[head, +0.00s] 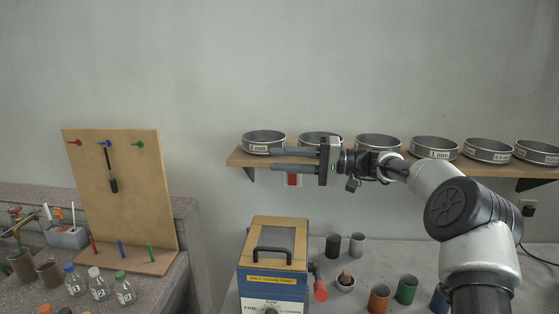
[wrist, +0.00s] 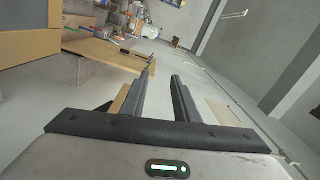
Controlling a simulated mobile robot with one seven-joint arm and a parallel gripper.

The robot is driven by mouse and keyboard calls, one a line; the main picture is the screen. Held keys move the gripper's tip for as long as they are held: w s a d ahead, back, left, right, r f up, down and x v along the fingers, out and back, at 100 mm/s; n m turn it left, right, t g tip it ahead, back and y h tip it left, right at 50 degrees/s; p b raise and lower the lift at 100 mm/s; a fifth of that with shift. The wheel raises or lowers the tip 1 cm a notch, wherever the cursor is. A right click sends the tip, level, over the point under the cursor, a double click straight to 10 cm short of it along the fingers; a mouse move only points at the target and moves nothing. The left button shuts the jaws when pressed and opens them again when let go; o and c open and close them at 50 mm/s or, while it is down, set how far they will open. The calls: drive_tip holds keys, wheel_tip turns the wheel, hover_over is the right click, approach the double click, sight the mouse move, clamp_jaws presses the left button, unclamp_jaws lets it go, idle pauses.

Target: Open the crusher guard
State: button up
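The crusher (head: 273,288) is a boxy machine with a blue and white front at the bottom centre of the head view. Its top has a tan frame around a grey panel, with a dark bar handle (head: 273,252) across the front, above a yellow label. I take this top to be the guard; it looks shut. A red-knobbed part (head: 320,290) is at its right side. My gripper (head: 273,159) is well above the crusher, pointing left, with its two fingers apart and nothing between them.
A wall shelf (head: 310,160) with several labelled sieves is close behind my gripper. A pegboard (head: 120,200) and bottles (head: 98,284) stand on the left bench.

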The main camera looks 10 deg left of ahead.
drive_tip(key=d, duration=1.6)
drive_tip(key=shift+d+b, duration=0.3)
drive_tip(key=shift+d, duration=0.05)
